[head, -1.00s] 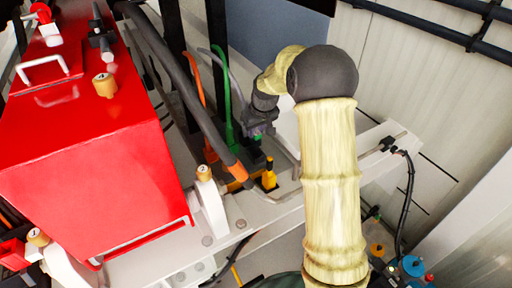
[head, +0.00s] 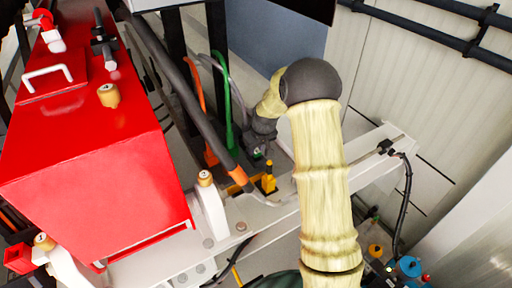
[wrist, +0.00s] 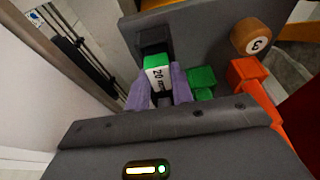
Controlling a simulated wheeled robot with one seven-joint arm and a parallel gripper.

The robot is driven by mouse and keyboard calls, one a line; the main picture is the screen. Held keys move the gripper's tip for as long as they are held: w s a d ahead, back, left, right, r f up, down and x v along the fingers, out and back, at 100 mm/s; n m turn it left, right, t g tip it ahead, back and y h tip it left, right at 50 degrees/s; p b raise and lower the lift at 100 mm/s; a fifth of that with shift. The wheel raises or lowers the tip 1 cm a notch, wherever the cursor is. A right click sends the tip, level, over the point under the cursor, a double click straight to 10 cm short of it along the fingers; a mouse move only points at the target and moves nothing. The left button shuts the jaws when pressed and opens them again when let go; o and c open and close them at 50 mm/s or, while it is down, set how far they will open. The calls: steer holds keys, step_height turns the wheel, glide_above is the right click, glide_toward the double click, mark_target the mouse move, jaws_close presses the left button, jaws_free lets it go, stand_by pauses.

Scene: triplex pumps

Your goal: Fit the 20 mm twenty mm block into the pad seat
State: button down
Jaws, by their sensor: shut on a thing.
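The twenty mm block (wrist: 157,72) has a green end and a white face marked "20 mm". In the wrist view it sits between the purple fingertips of my gripper (wrist: 158,88), which is shut on it. A dark square piece (wrist: 153,38) on a grey plate lies just past the block's green end. It may be the pad seat; whether the block touches it I cannot tell. In the head view my gripper (head: 259,152) is low behind the white frame, and the block is too small to make out clearly.
A green block (wrist: 203,80) and orange pieces (wrist: 255,82) stand close to the right of my gripper. A red pump housing (head: 90,150) and a dark hose (head: 185,90) stand to the left in the head view.

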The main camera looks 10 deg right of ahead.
steer(key=shift+f, duration=0.1)
steer(key=c, duration=1.2)
jaws_free()
steer(key=b+v, duration=0.3)
steer(key=v, duration=0.9)
steer(key=shift+s, duration=0.1)
steer(key=s+f+m, duration=0.1)
steer(key=s+f, duration=0.1)
steer(key=s, duration=1)
steer(key=s+a+f+m+h, duration=0.1)
steer(key=s+f+m, duration=0.1)
steer(key=s, duration=1.1)
steer(key=shift+s+m+g, duration=0.3)
